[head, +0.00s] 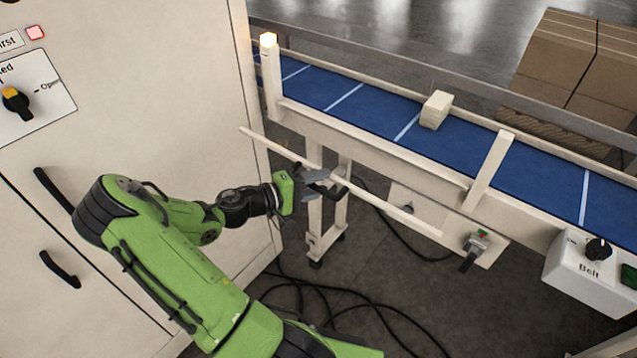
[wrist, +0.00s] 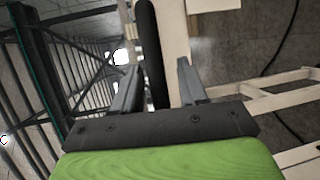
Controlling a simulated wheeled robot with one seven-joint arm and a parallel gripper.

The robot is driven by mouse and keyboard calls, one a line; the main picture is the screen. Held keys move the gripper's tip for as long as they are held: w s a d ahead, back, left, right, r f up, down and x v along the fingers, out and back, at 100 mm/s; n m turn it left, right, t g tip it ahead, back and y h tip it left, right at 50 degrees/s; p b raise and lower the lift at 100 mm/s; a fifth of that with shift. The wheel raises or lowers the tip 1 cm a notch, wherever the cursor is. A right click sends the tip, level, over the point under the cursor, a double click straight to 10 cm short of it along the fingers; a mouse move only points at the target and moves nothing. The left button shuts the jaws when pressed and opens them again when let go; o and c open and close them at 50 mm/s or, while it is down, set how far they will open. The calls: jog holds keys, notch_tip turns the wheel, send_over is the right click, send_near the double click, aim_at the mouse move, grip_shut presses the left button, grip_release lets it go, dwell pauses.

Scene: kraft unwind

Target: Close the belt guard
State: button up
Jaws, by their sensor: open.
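The belt guard appears to be the cream frame whose long bar (head: 382,207) slants along the near side of the conveyor, below belt height. A dark handle (head: 347,190) sits on this bar, and in the wrist view the dark handle (wrist: 153,55) stands between my two fingers. My gripper (head: 325,184) is open at the bar, its fingers on either side of the handle in the wrist view (wrist: 157,85). I cannot tell whether they touch it. A latch with a dark lever (head: 472,250) is on a cream plate right of the bar.
The blue conveyor belt (head: 360,105) carries a cream block (head: 436,109). A belt control box (head: 590,272) is at the lower right. A cream cabinet (head: 150,90) with dark handles stands left. Black cables (head: 340,300) lie on the floor. Cardboard boxes (head: 575,60) stand behind.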

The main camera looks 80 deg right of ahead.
jog(key=shift+s+d, duration=0.1)
jog(key=shift+f, duration=0.15)
grip_shut()
